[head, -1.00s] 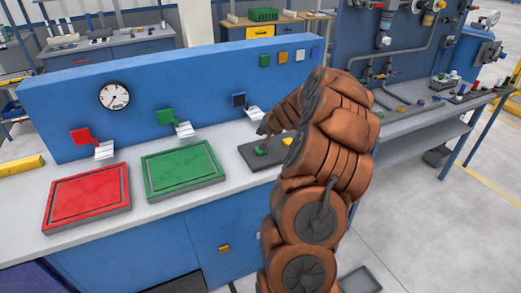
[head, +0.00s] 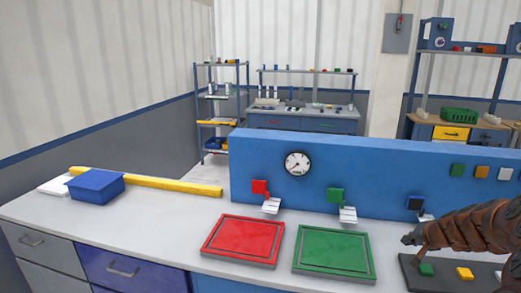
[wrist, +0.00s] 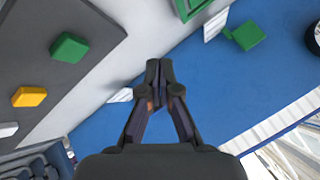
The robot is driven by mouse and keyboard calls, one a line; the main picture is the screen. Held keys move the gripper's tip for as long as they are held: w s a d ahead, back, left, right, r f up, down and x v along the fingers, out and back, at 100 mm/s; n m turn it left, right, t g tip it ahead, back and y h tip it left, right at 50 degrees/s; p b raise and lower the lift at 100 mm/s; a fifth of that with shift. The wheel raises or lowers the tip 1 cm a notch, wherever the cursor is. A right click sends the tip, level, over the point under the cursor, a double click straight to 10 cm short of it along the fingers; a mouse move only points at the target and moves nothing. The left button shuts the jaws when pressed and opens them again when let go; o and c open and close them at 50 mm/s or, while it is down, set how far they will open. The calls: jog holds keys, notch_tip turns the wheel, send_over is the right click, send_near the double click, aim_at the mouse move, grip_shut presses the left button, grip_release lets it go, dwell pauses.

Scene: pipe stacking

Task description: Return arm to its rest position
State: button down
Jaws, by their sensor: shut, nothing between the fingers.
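My gripper (wrist: 158,72) is shut and empty in the wrist view, with its fingertips together. In the head view my gripper (head: 408,240) is at the right, with the brown arm reaching in from the right edge. It is near the dark grey board (head: 412,278), which bears a green block (head: 426,270) and a yellow block (head: 464,273). The wrist view shows the same green block (wrist: 69,48) and yellow block (wrist: 29,97) to the left of the fingers, apart from them. Much of my arm is out of frame.
A red tray (head: 243,241) and a green tray (head: 333,254) lie on the white worktop (head: 130,222). Behind them stands a blue panel (head: 300,199) with a gauge (head: 298,163). A blue bin (head: 96,187) and a yellow bar (head: 165,185) are at the left.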

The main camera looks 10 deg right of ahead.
jog(key=s+a+r+n+g+y, duration=0.1)
jog(key=a+r+n+y, duration=0.1)
jog(key=a, duration=0.6)
jog(key=s+a+r+n+y, duration=0.1)
jog(key=a+r, duration=0.1)
jog(key=a, duration=0.6)
jog(key=s+a+r+n+g+y, duration=0.1)
jog(key=s+a+n+g, duration=0.1)
jog(key=s+a, duration=0.35)
jog(key=s+a+n+g, duration=0.2)
jog(key=s+a, duration=0.1)
jog(key=a, duration=0.5)
jog(key=s+a+n+g+h, duration=0.1)
jog(key=s+a+g, duration=0.1)
jog(key=s, duration=1.2)
jog(key=s+a+f+n+g+h, duration=0.1)
jog(key=s+a+g+h, duration=0.1)
jog(key=s, duration=1.3)
jog(key=shift+s+a+n+g+h, duration=0.35)
jog(key=shift+a+g, duration=0.25)
jog(key=shift+g, duration=0.2)
jog(key=shift+w+d, duration=0.1)
jog(key=shift+d, duration=0.05)
